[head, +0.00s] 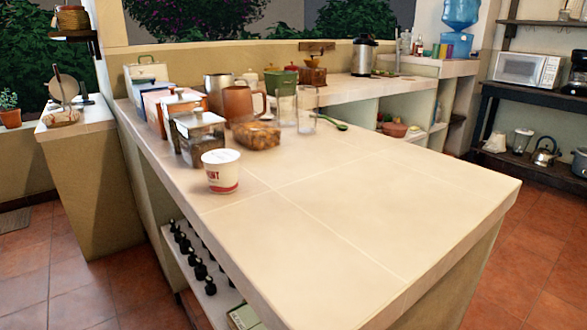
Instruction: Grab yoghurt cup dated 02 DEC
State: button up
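A white cup with a red band and red lettering (221,171) stands upright on the tiled counter (330,210), left of the middle in the head view. It looks like a yoghurt cup, but no date can be read on it from here. It is the only cup of this kind that I can make out. My gripper is not in view.
The counter's right and front part is bare. Bottles (201,270) stand on a shelf below.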

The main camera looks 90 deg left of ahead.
aim_at(221, 166)
jog(key=z, duration=5.1)
jog(key=k, duration=0.55)
jog(key=z, duration=1.6)
